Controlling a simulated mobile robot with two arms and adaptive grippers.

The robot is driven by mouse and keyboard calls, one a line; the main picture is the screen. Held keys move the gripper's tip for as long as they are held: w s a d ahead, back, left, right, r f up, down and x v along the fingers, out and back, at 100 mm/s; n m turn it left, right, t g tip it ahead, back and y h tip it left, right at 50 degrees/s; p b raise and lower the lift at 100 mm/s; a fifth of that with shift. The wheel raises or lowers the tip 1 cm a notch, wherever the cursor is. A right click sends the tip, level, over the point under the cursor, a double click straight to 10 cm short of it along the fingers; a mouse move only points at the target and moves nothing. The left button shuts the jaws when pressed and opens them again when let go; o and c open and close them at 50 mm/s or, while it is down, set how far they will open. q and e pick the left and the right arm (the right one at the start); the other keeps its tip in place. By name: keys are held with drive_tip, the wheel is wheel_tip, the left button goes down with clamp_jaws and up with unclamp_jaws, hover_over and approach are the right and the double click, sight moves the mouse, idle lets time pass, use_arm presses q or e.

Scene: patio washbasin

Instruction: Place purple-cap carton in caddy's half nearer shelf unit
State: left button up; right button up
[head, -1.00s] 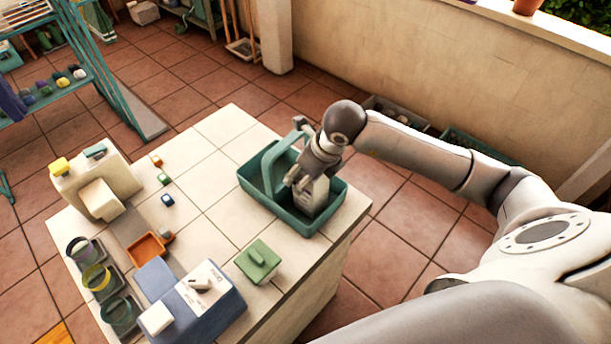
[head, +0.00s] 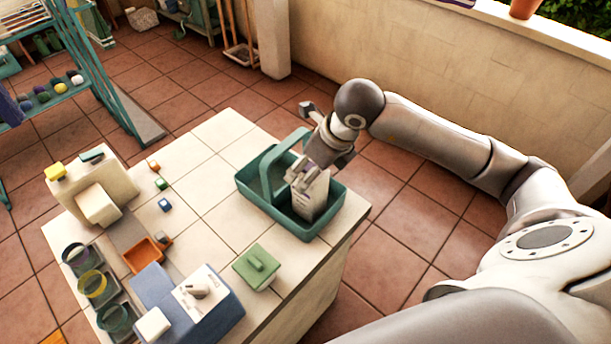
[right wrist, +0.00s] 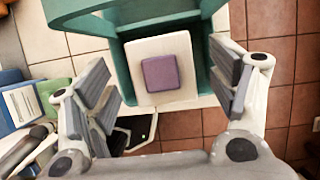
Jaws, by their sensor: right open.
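The teal caddy (head: 262,212) stands on the tiled table, with its handle (head: 270,160) arching over the middle. The pale carton (head: 316,196) is inside the caddy's right-hand half, on the side away from the teal shelf unit (head: 95,70). Its square purple cap (right wrist: 160,73) shows from above in the right wrist view. My right gripper (head: 304,180) is at the carton's top. In the right wrist view its fingers are spread on both sides of the carton, with gaps. The carton's base is hidden by the caddy wall. My left gripper is out of view.
A green lidded box (head: 257,266) sits in front of the caddy. A blue-and-white box (head: 205,300), an orange tray (head: 143,256), several small cubes and a cream dispenser (head: 92,190) stand further left. The table's right edge is close to the caddy.

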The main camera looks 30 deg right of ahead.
drive_tip(key=v, duration=0.6)
drive_tip(key=shift+s, duration=0.1)
idle(0.4)
